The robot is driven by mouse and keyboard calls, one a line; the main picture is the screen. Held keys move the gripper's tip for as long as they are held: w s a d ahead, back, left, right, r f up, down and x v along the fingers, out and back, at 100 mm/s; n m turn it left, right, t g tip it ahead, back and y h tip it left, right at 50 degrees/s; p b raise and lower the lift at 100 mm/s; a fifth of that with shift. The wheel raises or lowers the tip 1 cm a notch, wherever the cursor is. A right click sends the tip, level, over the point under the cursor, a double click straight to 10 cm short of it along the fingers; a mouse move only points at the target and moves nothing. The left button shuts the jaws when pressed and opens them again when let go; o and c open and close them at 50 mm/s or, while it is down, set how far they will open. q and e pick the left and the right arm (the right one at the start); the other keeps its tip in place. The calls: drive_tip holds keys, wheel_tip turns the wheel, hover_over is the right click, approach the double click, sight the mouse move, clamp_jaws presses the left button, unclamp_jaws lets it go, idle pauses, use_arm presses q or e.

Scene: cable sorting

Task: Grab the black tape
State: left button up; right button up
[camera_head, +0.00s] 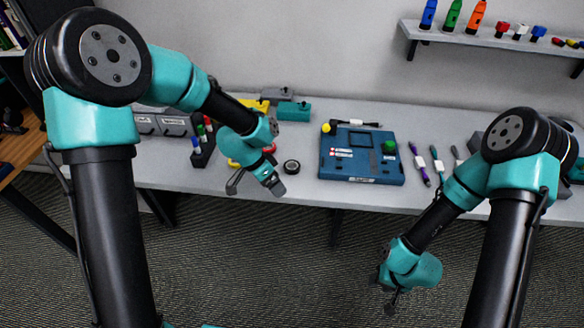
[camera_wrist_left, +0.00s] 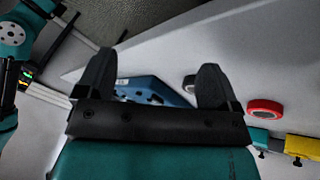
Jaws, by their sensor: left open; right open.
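The black tape (camera_head: 291,167) is a small dark roll with a pale centre, lying on the grey table left of the blue case. In the left wrist view, part of the black tape (camera_wrist_left: 188,82) shows at the edge of one finger, which hides the rest. My left gripper (camera_head: 256,187) is open and empty, with its fingers spread above the table's front edge, just left of the tape. Its two fingers also show in the left wrist view (camera_wrist_left: 157,68). My right gripper (camera_head: 391,302) hangs in front of the table, far from the tape, with nothing visible in it.
A red tape (camera_wrist_left: 265,107) lies near the black one. A blue case (camera_head: 361,177) stands right of the tape, with cables (camera_head: 418,165) beyond it. A teal box (camera_head: 294,111) sits behind. A shelf (camera_head: 495,40) hangs on the wall. Bare table lies around the black tape.

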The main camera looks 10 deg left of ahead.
use_arm(q)
drive_tip(key=w+d+r+m+y, duration=0.2)
drive_tip(key=w+r+m, duration=0.35)
drive_tip(key=m, duration=0.35)
wheel_tip(320, 180, up, 7)
drive_tip(key=m+y, duration=0.3)
drive_tip(key=m, duration=0.9)
hover_over(292, 169)
drive_tip(key=shift+w+a+r, duration=0.1)
drive_tip(key=shift+a+r, duration=0.1)
wheel_tip(292, 169, down, 12)
drive_tip(key=shift+f, duration=0.15)
drive_tip(key=shift+f, duration=0.1)
drive_tip(key=shift+s+d+f, duration=0.1)
drive_tip(key=shift+f, duration=1.15)
drive_tip(key=shift+s+d+f, duration=0.1)
drive_tip(key=shift+f, duration=1.15)
drive_tip(key=shift+c, duration=0.5)
